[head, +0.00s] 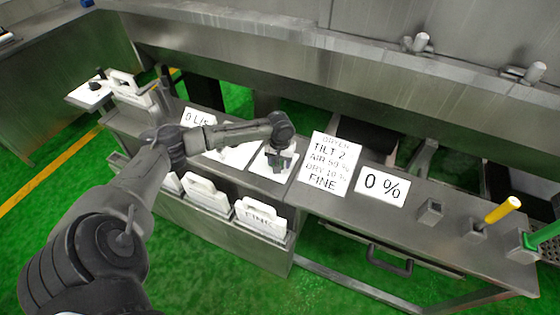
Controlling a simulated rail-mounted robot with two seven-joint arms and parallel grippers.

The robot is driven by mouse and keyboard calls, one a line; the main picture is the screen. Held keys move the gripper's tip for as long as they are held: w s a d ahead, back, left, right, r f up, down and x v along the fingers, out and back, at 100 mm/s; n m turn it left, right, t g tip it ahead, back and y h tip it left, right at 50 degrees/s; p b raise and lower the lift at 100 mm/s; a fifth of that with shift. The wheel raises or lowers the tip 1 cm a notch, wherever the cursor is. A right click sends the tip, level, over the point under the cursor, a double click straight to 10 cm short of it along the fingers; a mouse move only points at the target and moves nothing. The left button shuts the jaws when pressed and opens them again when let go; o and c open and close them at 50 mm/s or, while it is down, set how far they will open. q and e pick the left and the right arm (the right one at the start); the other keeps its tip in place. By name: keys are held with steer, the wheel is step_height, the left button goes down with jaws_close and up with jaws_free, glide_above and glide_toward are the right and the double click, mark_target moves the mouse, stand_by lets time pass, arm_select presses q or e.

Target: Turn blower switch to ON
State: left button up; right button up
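My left arm comes in from the left and reaches over the steel console (320,205). My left gripper (277,160) points down at a white plate (262,167) on the console top, left of the dryer sign. A small dark part shows at the fingertips; I cannot tell whether it is a switch or the fingers. The gripper hides most of the plate, so a blower switch label or position cannot be read. Whether the fingers are open or shut is unclear. My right gripper is not in view.
A sign (331,164) reads DRYER, TILT 2; a display (382,186) reads 0 %. Another display (198,118) starts "0 L/". White handled panels (208,196) stand in front. A yellow handle (503,209) and green handle (541,236) rise at right.

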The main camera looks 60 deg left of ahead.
arm_select(q)
steer(key=shift+c, duration=0.5)
jaws_close()
